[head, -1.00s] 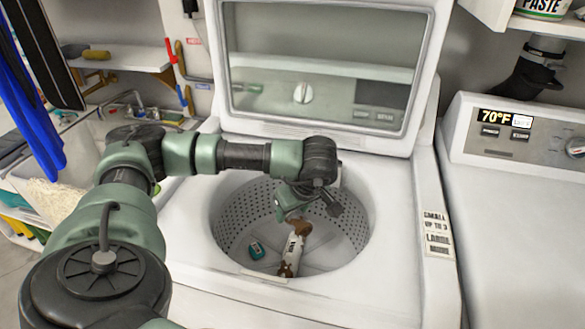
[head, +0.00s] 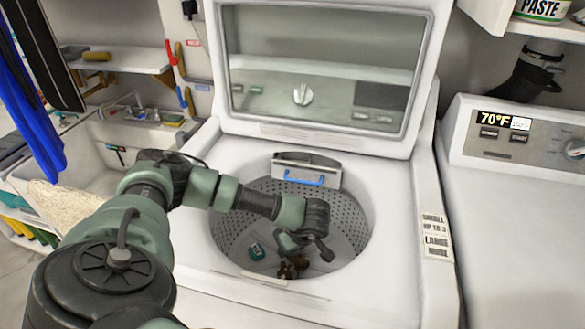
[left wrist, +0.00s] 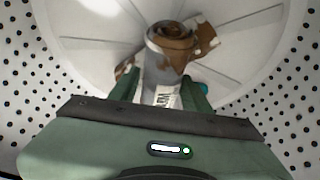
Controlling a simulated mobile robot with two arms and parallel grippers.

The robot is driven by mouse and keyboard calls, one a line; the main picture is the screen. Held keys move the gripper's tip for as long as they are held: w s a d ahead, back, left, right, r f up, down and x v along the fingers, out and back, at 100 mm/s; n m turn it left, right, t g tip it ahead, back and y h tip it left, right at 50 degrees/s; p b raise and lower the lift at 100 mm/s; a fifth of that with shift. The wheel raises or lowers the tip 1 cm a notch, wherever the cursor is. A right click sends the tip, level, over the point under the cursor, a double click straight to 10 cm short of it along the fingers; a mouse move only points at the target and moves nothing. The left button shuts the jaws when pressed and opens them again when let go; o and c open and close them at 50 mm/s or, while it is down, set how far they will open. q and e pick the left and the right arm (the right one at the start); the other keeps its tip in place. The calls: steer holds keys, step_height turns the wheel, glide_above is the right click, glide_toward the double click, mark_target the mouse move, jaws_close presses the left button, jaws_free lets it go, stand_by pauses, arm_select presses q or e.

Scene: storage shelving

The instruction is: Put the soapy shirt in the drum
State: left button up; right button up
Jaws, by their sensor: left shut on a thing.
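My left gripper (head: 291,256) reaches down inside the washer's open drum (head: 238,222). It is shut on a rolled white, grey and brown bundle (head: 298,266), which seems to be the shirt; I cannot tell if it is soapy. In the left wrist view the bundle (left wrist: 165,62) stands between the two fingers (left wrist: 160,92), its brown coiled end away from the palm and dark lettering on its white side. In the head view the gripper hides much of it. I cannot tell whether it touches the drum floor. My right gripper is not in view.
A small teal object (head: 257,251) lies in the drum, left of my gripper. The washer lid (head: 318,133) stands open behind. A tray with a blue handle (head: 304,181) sits at the drum's back rim. A second machine (head: 520,215) stands right, a sink (head: 130,135) left.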

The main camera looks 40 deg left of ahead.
arm_select(q)
steer(key=shift+f+b, duration=0.3)
steer(key=shift+b, duration=0.05)
steer(key=o, duration=1.5)
steer(key=shift+r, duration=0.1)
steer(key=shift+r, duration=0.1)
steer(key=shift+r+p, duration=0.3)
steer(key=shift+p, duration=0.15)
steer(key=shift+d+r, duration=0.25)
steer(key=shift+r, duration=0.1)
steer(key=b+v, duration=0.1)
steer(key=v, duration=1)
